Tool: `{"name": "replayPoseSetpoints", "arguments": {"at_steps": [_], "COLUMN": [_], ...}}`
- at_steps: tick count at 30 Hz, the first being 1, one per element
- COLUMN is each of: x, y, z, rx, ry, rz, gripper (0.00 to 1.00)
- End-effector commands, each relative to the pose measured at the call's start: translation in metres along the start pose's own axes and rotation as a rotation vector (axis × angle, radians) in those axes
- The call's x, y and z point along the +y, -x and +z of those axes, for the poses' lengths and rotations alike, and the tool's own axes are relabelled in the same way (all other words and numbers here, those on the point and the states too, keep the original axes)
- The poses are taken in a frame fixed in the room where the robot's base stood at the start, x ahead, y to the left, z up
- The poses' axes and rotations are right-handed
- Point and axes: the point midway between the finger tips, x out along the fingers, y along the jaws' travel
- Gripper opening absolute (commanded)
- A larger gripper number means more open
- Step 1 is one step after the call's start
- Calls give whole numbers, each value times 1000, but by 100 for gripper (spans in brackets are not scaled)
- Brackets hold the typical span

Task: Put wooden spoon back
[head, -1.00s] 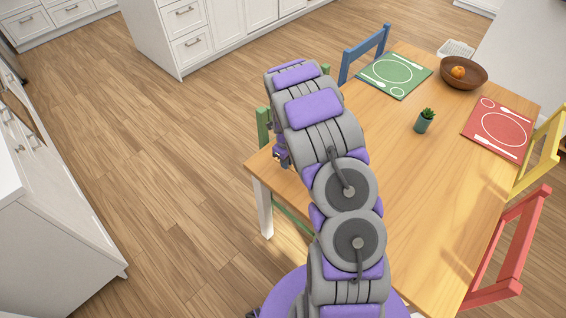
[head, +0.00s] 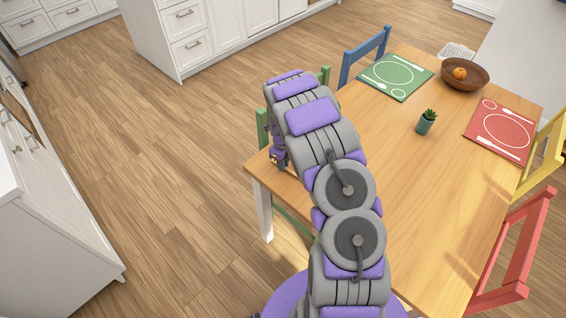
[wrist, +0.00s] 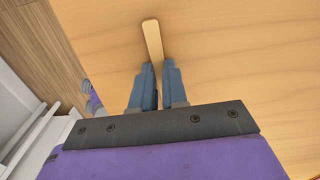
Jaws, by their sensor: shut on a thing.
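A wooden spoon (wrist: 153,40) shows in the wrist view as a pale flat wooden piece pointing away from my gripper. My gripper (wrist: 158,70) is shut on it, with its two blue-grey fingers on either side. The rest of the spoon is hidden between the fingers. The wooden table top (wrist: 230,50) lies beyond it; I cannot tell whether the spoon touches it. In the head view the spoon and the fingertips are hidden behind my arm, which reaches over the left edge of the table (head: 400,190).
The table holds a small potted plant (head: 426,121), a green placemat (head: 380,82), a red placemat (head: 488,120) and a brown bowl (head: 482,78) with an orange fruit. Blue (head: 347,62), green (head: 262,130), yellow (head: 556,140) and red (head: 520,265) chairs surround it. Open floor lies left.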

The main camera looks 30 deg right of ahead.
Motion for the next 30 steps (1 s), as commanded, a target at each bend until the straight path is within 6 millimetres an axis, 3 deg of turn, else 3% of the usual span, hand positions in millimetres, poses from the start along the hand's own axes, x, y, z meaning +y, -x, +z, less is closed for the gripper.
{"name": "replayPoseSetpoints", "arguments": {"at_steps": [9,20,30], "x": [0,0,1], "y": [-1,-2,52], "z": [0,0,5], "rx": [0,1,-1], "ry": [0,0,0], "rz": [0,1,-2], "gripper": [39,39,39]}}
